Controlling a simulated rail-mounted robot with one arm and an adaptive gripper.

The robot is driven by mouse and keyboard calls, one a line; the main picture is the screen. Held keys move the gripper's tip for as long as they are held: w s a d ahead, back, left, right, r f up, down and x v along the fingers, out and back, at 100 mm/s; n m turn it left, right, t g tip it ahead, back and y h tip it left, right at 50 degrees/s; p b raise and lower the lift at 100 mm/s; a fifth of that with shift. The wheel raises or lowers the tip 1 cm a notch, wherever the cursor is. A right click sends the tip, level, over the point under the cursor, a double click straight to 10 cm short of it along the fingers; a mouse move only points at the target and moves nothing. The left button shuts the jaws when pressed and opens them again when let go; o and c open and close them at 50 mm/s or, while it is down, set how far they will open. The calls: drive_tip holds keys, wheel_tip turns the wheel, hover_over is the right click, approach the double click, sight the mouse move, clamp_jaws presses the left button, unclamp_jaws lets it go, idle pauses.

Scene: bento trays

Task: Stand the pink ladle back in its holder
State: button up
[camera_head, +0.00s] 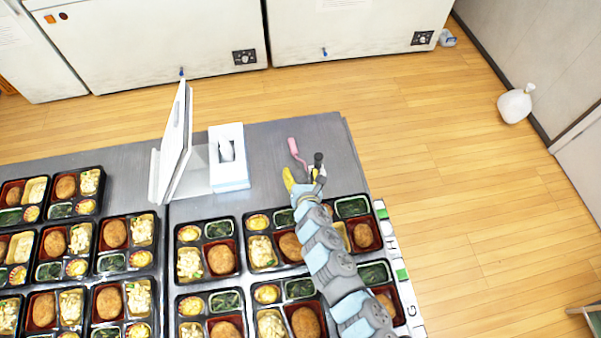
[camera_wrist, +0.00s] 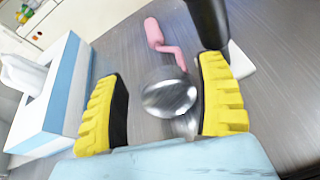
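The pink ladle (camera_head: 296,150) lies on the grey table toward its back right edge; its pink handle (camera_wrist: 155,32) points away from me in the wrist view. A shiny round metal bowl (camera_wrist: 168,97) sits at the near end of its bent pink neck, between my fingers in the picture. My gripper (camera_head: 303,184) is open, its yellow fingers spread and nothing clamped between them; it also shows in the wrist view (camera_wrist: 161,76). A thick black handle (camera_head: 318,159) rises close to the right finger. A white piece (camera_wrist: 240,62), possibly the holder, is partly hidden behind it.
A blue-white tissue box (camera_head: 229,175) stands left of my gripper, and close to the left finger in the wrist view. A white upright panel (camera_head: 175,140) stands farther left. Several filled bento trays (camera_head: 206,218) cover the near table. Bare table lies around the pink handle.

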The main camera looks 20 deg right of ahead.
drive_tip(key=shift+r, duration=0.15)
drive_tip(key=v, duration=1.2)
idle(0.4)
drive_tip(key=shift+r, duration=0.1)
